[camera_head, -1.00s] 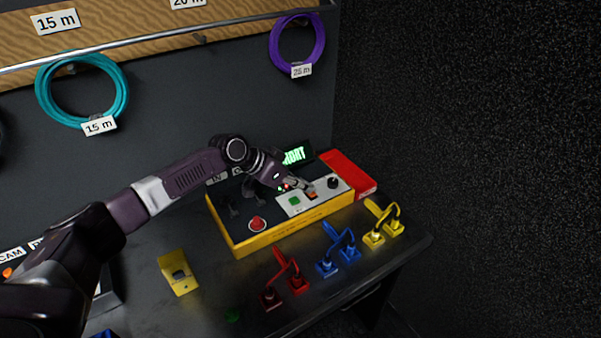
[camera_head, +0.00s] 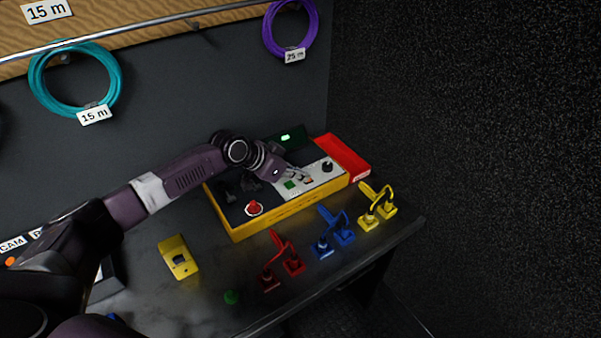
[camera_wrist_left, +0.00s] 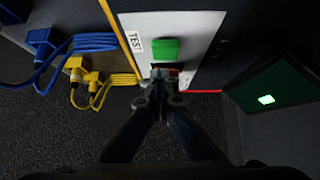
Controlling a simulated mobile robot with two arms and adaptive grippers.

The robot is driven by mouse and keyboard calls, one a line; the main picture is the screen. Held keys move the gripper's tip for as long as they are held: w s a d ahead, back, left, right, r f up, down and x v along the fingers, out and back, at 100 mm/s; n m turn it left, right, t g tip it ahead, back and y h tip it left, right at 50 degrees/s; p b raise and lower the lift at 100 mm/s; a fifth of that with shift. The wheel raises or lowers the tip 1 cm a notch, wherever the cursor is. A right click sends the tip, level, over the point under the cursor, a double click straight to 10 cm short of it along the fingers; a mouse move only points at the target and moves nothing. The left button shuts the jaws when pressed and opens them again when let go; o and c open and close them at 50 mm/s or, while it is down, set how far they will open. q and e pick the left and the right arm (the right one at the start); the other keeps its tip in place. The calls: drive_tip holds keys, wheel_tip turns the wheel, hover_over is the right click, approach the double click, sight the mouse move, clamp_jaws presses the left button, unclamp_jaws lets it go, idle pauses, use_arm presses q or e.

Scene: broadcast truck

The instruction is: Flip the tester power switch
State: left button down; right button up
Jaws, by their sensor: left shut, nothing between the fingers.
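The tester (camera_head: 290,216) is a yellow-sided box with a dark top on the bench. Its white panel (camera_head: 316,173) carries a green button (camera_head: 290,184), a small orange-red switch and a black knob (camera_head: 327,166). My left gripper (camera_head: 305,179) is shut and empty, its fingertips at the switch. In the left wrist view, the left gripper (camera_wrist_left: 160,80) covers most of the switch (camera_wrist_left: 174,72), just beside the green button (camera_wrist_left: 166,48) and the TEST label. I cannot tell the switch's position or whether the tips touch it. My right gripper is out of view.
The tester's screen (camera_head: 288,137) shows a small green mark. A red button (camera_head: 254,208) is on its near left. Red (camera_head: 282,255), blue (camera_head: 336,233) and yellow (camera_head: 377,207) cable plugs stand along the front. A yellow block (camera_head: 178,257) lies left.

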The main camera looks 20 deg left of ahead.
use_arm(q)
drive_tip(key=shift+f, duration=0.2)
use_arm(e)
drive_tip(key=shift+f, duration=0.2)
